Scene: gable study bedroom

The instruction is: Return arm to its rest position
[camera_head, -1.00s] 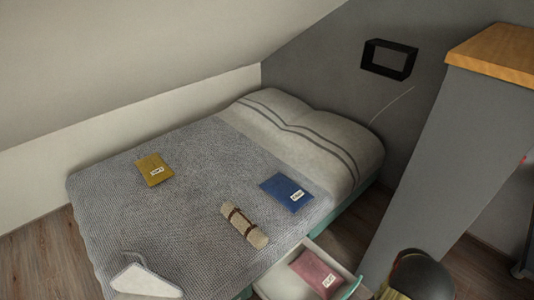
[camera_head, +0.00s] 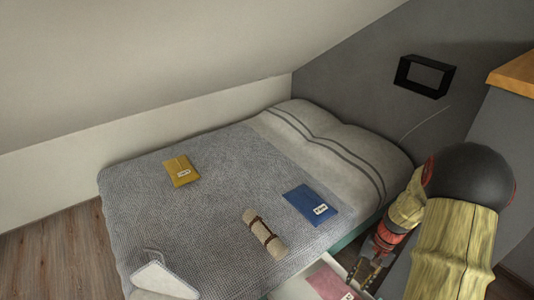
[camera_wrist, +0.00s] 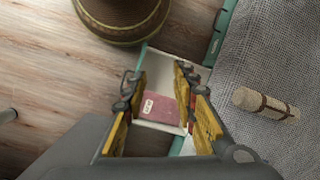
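My gripper (camera_wrist: 160,115) is open and empty in the wrist view, its yellow-padded fingers apart. Below it in that view lies a red pouch with a white label (camera_wrist: 160,106) inside an open white drawer (camera_wrist: 172,62) at the bed's side. In the head view my gripper (camera_head: 366,272) hangs at the lower right, beside the drawer (camera_head: 298,286); the red pouch (camera_head: 328,284) shows partly at the bottom edge. My arm covers part of the bed's right side and the grey cabinet.
On the bed (camera_head: 205,225) lie a yellow pouch (camera_head: 180,171), a blue pouch (camera_head: 309,204), a tied beige roll (camera_head: 264,232) and a white wedge-shaped thing (camera_head: 160,277). A woven round basket (camera_wrist: 120,15) stands on the wooden floor. A black wall box (camera_head: 424,76) hangs above.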

